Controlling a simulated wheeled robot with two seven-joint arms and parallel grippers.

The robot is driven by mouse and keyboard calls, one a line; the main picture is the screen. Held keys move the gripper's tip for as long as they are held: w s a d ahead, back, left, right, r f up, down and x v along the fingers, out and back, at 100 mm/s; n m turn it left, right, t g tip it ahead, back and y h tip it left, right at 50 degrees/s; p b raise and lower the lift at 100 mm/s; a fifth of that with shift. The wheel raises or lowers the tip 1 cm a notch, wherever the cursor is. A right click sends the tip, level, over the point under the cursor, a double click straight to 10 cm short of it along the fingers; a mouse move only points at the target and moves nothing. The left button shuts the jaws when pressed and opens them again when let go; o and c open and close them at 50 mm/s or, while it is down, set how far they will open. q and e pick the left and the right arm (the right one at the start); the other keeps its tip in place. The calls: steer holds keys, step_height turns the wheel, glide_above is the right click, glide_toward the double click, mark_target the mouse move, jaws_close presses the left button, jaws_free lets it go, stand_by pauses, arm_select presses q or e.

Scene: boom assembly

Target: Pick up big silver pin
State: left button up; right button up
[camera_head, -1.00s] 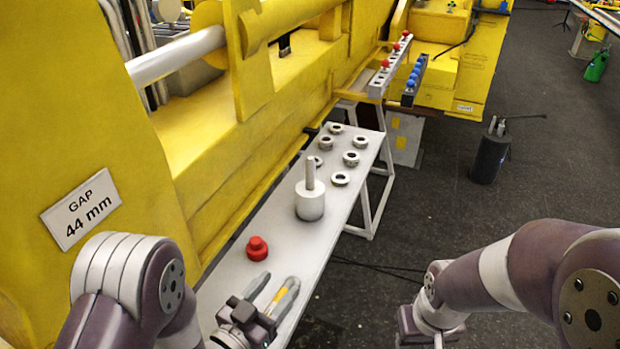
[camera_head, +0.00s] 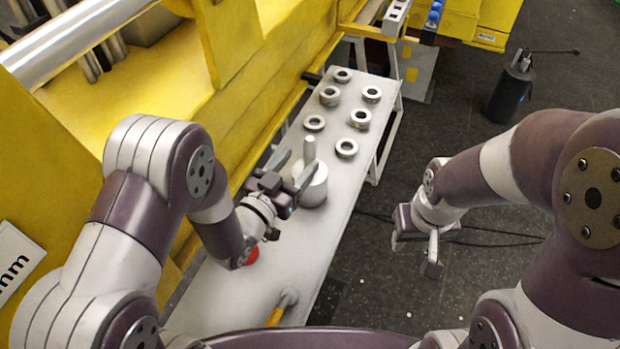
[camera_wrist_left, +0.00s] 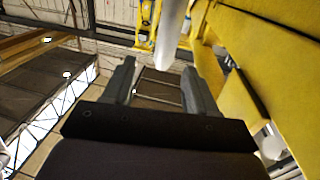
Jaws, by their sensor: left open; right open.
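The big silver pin (camera_head: 314,190) stands upright on the white bench, a wide pale cylinder with a thin rod on top. My left gripper (camera_head: 302,158) is open and beside the pin, its fingertips near the thin rod. One finger partly covers the wide part. In the left wrist view, a pale rod (camera_wrist_left: 172,35) shows beyond and between the open fingertips (camera_wrist_left: 162,75). I cannot tell whether the fingers touch it. My right gripper (camera_head: 415,248) is open and empty, over the floor right of the bench.
Several silver rings (camera_head: 346,148) lie on the bench (camera_head: 335,215) behind the pin. A red part (camera_head: 252,256) is partly hidden by my left arm. A yellow-handled tool (camera_head: 281,310) lies at the near end. The yellow boom (camera_head: 235,60) borders the bench's left side. A black cylinder (camera_head: 510,92) stands on the floor.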

mark_target(306, 150)
arm_select(q)
steer(key=x, duration=0.6)
steer(key=shift+w+a+f, duration=0.25)
steer(key=shift+w+f, duration=0.05)
steer(key=shift+w, duration=0.1)
steer(key=shift+d+r, duration=0.1)
steer(key=shift+d, duration=0.05)
steer(key=shift+s, duration=0.15)
jaws_close()
stand_by(0.5)
